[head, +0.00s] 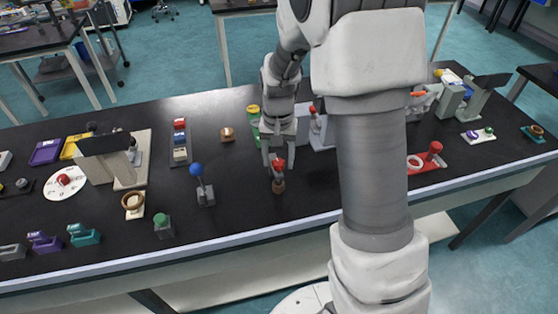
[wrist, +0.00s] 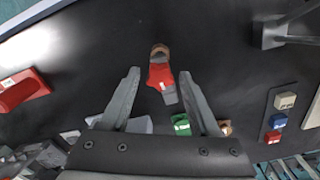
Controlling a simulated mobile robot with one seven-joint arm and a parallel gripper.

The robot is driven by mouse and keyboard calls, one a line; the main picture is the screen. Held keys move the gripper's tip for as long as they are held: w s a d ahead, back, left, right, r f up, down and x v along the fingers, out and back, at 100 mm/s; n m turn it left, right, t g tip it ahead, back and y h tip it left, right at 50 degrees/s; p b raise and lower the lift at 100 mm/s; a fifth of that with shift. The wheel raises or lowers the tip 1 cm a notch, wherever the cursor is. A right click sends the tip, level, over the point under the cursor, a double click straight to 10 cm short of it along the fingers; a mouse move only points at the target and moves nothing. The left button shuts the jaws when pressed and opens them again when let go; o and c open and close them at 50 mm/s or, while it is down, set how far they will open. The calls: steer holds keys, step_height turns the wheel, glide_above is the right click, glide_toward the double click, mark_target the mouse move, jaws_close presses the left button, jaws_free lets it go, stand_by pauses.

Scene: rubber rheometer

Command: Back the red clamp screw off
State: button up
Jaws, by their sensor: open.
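A small red piece (head: 279,163), which looks like the clamp screw, stands over a brown round part (head: 278,186) near the bench's front edge. In the wrist view the red piece (wrist: 160,77) shows near the middle, with the brown part (wrist: 160,50) above it and a grey end below. My gripper (head: 278,166) is open and points down at the red piece. In the wrist view its fingertips (wrist: 159,74) lie on either side of the red piece, with gaps showing. I see no contact. The fingers partly hide the piece in the head view.
A blue-knobbed lever (head: 197,171) on a grey base stands to the left. A block of coloured buttons (head: 180,142) is behind it. A red fixture (head: 432,152) lies right of my arm. A green-topped block (head: 163,226) sits at front left. Bare black bench surrounds the red piece.

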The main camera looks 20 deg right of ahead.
steer(key=m+p, duration=0.1)
steer(key=m, duration=0.4)
steer(key=shift+r, duration=0.1)
steer(key=m, duration=0.2)
steer(key=shift+m+p, duration=0.3)
steer(key=shift+p, duration=0.1)
jaws_close()
steer(key=n+b, duration=0.1)
steer(key=n, duration=0.2)
steer(key=shift+n, duration=0.8)
steer(key=n+b, duration=0.1)
steer(key=n, duration=0.3)
steer(key=shift+n, duration=0.3)
